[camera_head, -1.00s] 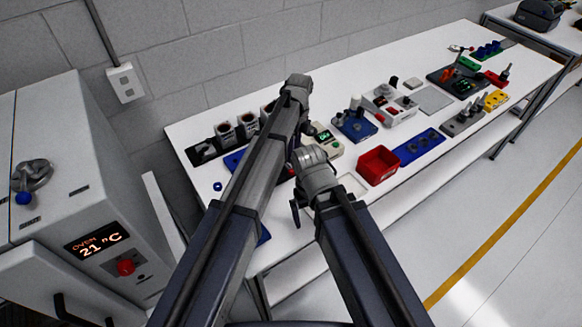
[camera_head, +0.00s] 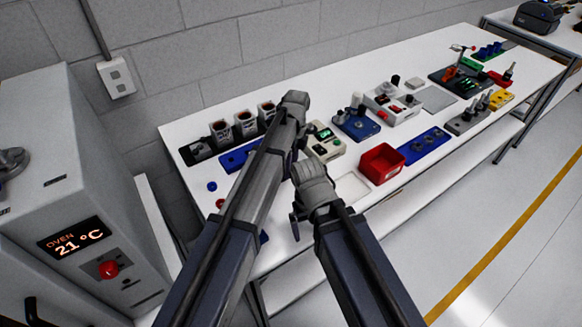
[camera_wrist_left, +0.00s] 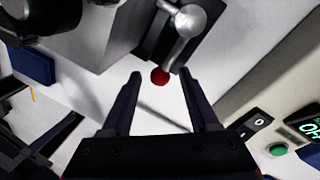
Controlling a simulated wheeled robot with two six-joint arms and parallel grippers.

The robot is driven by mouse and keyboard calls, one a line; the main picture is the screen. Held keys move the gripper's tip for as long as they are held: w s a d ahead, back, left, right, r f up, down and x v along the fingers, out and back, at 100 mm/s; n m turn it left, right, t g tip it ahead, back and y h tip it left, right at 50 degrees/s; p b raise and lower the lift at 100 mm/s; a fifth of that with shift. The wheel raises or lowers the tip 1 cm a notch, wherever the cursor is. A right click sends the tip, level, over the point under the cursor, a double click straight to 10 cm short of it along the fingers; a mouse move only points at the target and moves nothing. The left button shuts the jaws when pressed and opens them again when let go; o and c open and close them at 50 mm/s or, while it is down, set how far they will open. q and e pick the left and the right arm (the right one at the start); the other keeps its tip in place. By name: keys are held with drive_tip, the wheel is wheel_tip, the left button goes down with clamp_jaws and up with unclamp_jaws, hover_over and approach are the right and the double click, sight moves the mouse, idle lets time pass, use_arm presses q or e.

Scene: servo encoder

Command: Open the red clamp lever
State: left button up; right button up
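In the left wrist view a small red ball knob (camera_wrist_left: 160,76) sits by the end of a silver lever (camera_wrist_left: 184,38) with a larger silver ball, on a dark mount. It appears to be the red clamp lever. My left gripper (camera_wrist_left: 163,100) is open and empty; the knob lies just beyond and between its fingertips, apparently untouched. In the head view my left arm hides the clamp, and that gripper is mostly hidden. My right gripper (camera_head: 297,222) hangs over the table's front part, below its wrist; its opening is unclear.
A grey device with a green display (camera_head: 323,132) stands close to the right of my left gripper. A red bin (camera_head: 381,163) and blue plate (camera_head: 425,147) lie further right. Several dark cups (camera_head: 245,124) stand behind left. An oven (camera_head: 74,238) is at the left.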

use_arm(q)
clamp_jaws()
idle(1.3)
